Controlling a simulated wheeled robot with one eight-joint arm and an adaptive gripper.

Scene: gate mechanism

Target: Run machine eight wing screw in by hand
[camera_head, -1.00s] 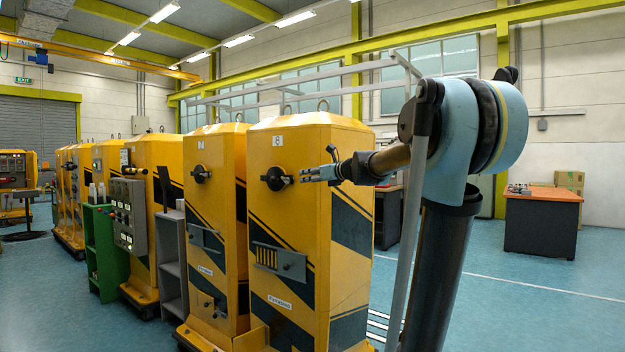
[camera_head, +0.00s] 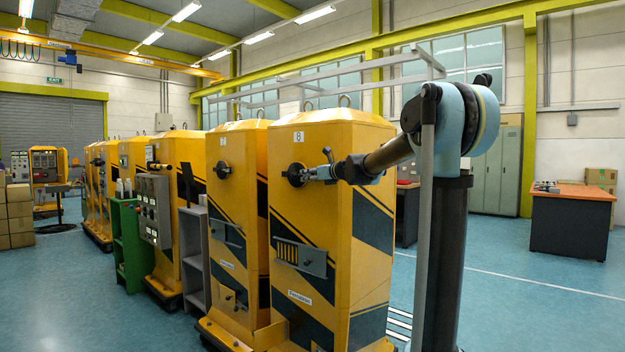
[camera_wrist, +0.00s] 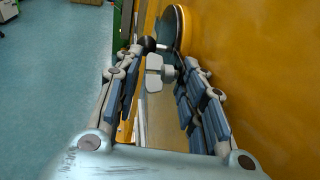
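Machine eight (camera_head: 345,185) is the tall yellow cabinet with the "8" plate (camera_head: 298,138), right-hand in the row in the head view. Its dark round hub (camera_head: 295,175) is high on the front face; in the wrist view the dark disc (camera_wrist: 174,30) shows edge-on against the yellow panel. A pale wing screw (camera_wrist: 154,80) stands out from the panel near the disc. My gripper (camera_wrist: 163,62) is open, with its two jointed fingers on either side of the wing screw and gaps visible. In the head view my gripper (camera_head: 318,173) is at the hub, hiding part of it.
A black ball knob (camera_wrist: 148,44) sits beside the left fingertip. A neighbouring yellow machine (camera_head: 235,190) stands close on the left. A slotted grey plate (camera_head: 300,257) is lower on machine eight. An orange-topped bench (camera_head: 568,225) stands right, with clear floor around it.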

